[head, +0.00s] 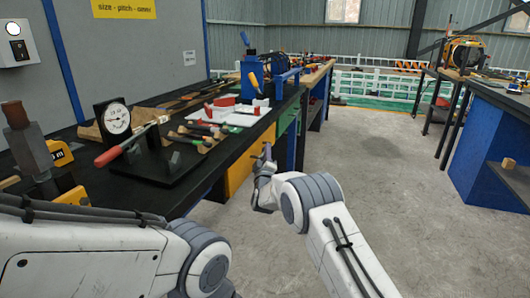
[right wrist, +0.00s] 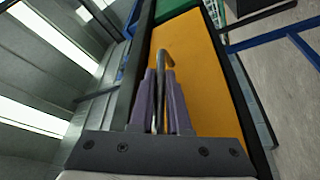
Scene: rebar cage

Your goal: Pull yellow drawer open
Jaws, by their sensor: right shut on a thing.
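The yellow drawer (head: 238,173) is in the front of the black-topped workbench, left of the middle in the head view. Its yellow front (right wrist: 205,75) fills the middle of the right wrist view. A grey metal bar handle (right wrist: 166,54) stands on that front. My right gripper (head: 267,158) is at the drawer's right side in the head view. In the right wrist view its fingers (right wrist: 160,82) are closed around the handle. I cannot tell whether the drawer stands out from the bench. My left arm crosses the lower left of the head view; its gripper is not visible.
The black bench top (head: 125,196) holds a dial gauge (head: 117,120), a white tray (head: 232,116) and several hand tools. A green drawer (head: 288,127) lies beyond the yellow one. A blue bench (head: 488,150) stands at right. The concrete floor between is clear.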

